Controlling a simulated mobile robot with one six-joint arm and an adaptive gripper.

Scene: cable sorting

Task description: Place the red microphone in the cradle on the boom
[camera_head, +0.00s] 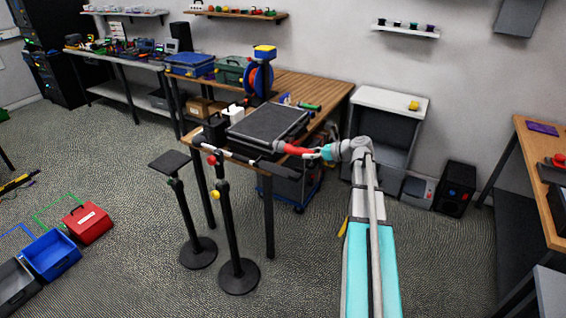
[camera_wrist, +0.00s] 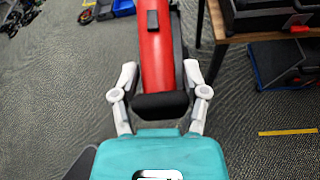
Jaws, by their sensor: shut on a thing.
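The red microphone (camera_head: 296,149) is in my gripper (camera_head: 322,152), held roughly level near the front right corner of the wooden workbench. In the wrist view the microphone (camera_wrist: 155,50) points away from me, with a black button on top and a black end cap between the two fingers (camera_wrist: 160,76).
A black case (camera_head: 268,124) lies on the workbench (camera_head: 325,92) behind the microphone. A second stand (camera_head: 171,160) with a flat top is to the left. A wheeled cart (camera_head: 296,188) is under the bench. Crates (camera_head: 50,255) and a red toolbox (camera_head: 88,223) are on the floor at left.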

